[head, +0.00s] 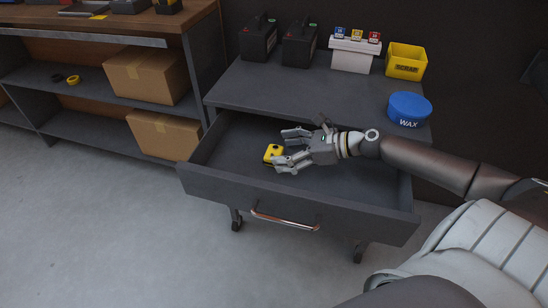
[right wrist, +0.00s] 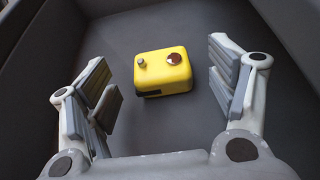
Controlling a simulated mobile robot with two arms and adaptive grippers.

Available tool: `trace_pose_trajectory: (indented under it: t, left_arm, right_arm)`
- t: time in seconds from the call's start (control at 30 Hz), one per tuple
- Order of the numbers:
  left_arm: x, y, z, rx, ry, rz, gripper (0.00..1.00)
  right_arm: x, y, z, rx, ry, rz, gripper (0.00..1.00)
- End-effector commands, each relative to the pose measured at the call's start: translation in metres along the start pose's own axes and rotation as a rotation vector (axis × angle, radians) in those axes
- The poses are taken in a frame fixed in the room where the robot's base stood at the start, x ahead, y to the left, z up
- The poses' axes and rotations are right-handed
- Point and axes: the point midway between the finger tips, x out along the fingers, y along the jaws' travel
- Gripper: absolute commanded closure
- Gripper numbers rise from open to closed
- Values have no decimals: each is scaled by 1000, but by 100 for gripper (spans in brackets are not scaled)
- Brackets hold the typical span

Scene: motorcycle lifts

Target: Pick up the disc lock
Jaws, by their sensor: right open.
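The disc lock is a small yellow block (head: 273,153) lying in the open drawer (head: 228,150) of the dark cart. In the right wrist view the yellow disc lock (right wrist: 163,72) shows a round dark-brown spot and a small metal pin on top. My right gripper (head: 281,148) reaches into the drawer from the right, its fingers pointing left toward the lock. In the right wrist view my right gripper (right wrist: 165,95) is open, with the lock ahead of and between its spread fingers, apart from both. My left gripper is not in view.
On the cart top (head: 300,92) stand two black batteries (head: 259,38), a white box (head: 352,54) with small coloured items, a yellow scrap bin (head: 405,61) and a blue wax tin (head: 409,108). The drawer walls surround my right gripper. Shelves with cardboard boxes (head: 147,75) stand left.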

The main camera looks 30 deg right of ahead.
Motion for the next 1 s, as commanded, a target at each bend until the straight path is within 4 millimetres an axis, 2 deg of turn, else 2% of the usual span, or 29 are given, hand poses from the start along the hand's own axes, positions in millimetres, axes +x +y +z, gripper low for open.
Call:
trace_pose_trajectory:
  t: [0.23,0.57,0.67,1.0]
  left_arm:
    - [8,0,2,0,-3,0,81]
    - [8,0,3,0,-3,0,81]
    - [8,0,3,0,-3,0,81]
    - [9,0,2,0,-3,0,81]
  right_arm:
    - [19,0,0,2,-2,0,21]
    - [22,0,0,2,0,0,21]
    - [22,0,0,2,-1,0,32]
    - [22,0,0,2,-1,0,75]
